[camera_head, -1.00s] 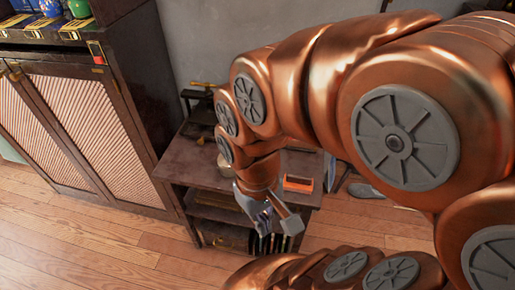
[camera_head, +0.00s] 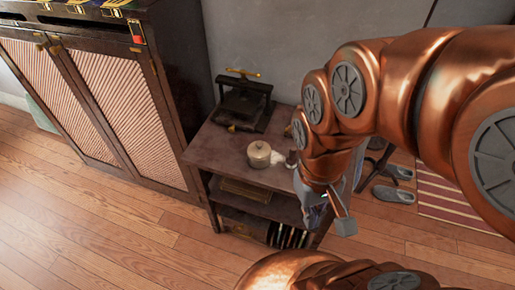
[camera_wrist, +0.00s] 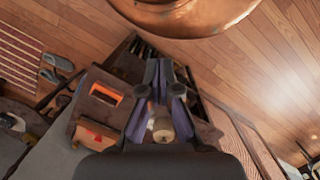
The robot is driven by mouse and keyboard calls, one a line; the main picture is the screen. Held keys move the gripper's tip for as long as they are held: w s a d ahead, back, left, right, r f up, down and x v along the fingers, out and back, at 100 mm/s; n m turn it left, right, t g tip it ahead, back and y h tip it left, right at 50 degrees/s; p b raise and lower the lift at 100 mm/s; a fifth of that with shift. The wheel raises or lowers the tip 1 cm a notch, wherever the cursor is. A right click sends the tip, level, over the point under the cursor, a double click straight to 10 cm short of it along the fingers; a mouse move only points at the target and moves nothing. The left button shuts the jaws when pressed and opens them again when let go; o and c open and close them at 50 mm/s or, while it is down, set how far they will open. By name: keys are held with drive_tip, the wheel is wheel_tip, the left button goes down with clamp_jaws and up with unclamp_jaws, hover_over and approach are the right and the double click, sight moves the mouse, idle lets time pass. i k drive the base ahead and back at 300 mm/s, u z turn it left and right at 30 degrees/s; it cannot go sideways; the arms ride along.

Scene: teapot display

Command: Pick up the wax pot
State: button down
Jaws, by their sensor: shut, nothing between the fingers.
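A small, pale, lidded pot (camera_head: 260,155), which looks like the wax pot, stands upright on the dark wooden side table (camera_head: 215,150). My gripper (camera_head: 331,214) is shut and empty, to the right of the pot and near the table's right front edge, apart from the pot. In the wrist view the pot (camera_wrist: 162,130) shows between and behind my gripper's fingers (camera_wrist: 162,80), partly hidden by them.
A black press (camera_head: 243,100) stands at the table's back. A dark cabinet (camera_head: 180,60) is on the left. An orange-framed item (camera_wrist: 105,93) lies on the table in the wrist view. Slippers (camera_head: 393,194) and a striped rug (camera_head: 455,205) are on the right. Floor is clear in front.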

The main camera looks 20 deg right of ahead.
sight(256, 163)
drive_tip(key=u, duration=2.75)
drive_tip(key=k, duration=1.45)
drive_tip(key=u, duration=0.15)
